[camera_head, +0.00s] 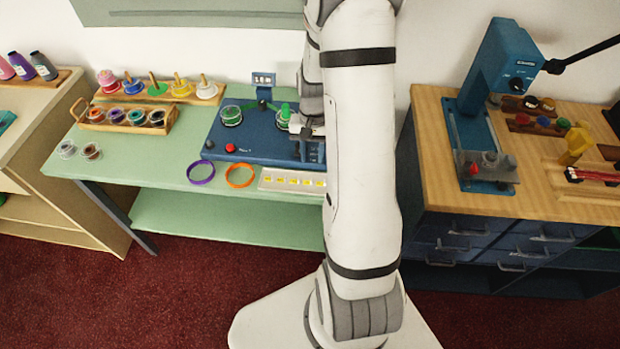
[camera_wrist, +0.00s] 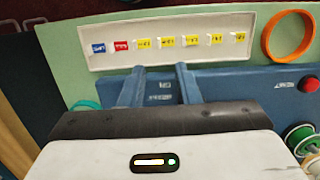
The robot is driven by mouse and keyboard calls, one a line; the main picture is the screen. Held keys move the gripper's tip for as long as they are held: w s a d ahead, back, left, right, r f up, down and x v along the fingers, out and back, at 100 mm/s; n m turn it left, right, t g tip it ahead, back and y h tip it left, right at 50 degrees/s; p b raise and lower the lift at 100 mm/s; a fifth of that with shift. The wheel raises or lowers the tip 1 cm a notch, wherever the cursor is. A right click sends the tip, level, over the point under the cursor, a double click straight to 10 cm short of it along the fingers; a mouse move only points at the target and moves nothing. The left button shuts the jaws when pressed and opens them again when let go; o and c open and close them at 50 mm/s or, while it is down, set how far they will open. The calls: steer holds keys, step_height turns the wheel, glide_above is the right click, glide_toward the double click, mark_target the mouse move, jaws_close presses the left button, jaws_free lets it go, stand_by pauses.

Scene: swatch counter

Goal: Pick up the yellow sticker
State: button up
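Several small yellow stickers on white squares lie in a row on a white strip tray (camera_wrist: 105,60); one yellow sticker (camera_wrist: 167,42) lies near the middle of the wrist view. A blue sticker (camera_wrist: 99,47) and a red sticker (camera_wrist: 121,46) lie at the row's left end. In the head view the tray (camera_head: 266,187) is at the green table's front edge, partly hidden by my arm. My gripper (camera_wrist: 160,67) is open and empty, its fingers apart, with the tips just short of the tray's near edge in the wrist view.
A blue machine base (camera_head: 255,143) with green-topped spools stands behind the tray. A purple ring (camera_head: 201,172) and an orange ring (camera_head: 240,175) lie left of the tray. A wooden rack of small jars (camera_head: 133,117) stands further left. A wooden counter (camera_head: 440,170) is at right.

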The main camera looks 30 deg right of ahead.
mark_target(312, 180)
steer(key=shift+s+a+f+p, duration=0.15)
steer(key=shift+s+f+p, duration=0.1)
steer(key=shift+f, duration=1.05)
steer(key=shift+s+a+f+p, duration=0.15)
steer(key=shift+s+f+p, duration=0.15)
steer(key=shift+f, duration=0.95)
steer(key=shift+s+a+f+p, duration=0.15)
steer(key=shift+s+f+p, duration=0.1)
steer(key=shift+f, duration=1.05)
jaws_close()
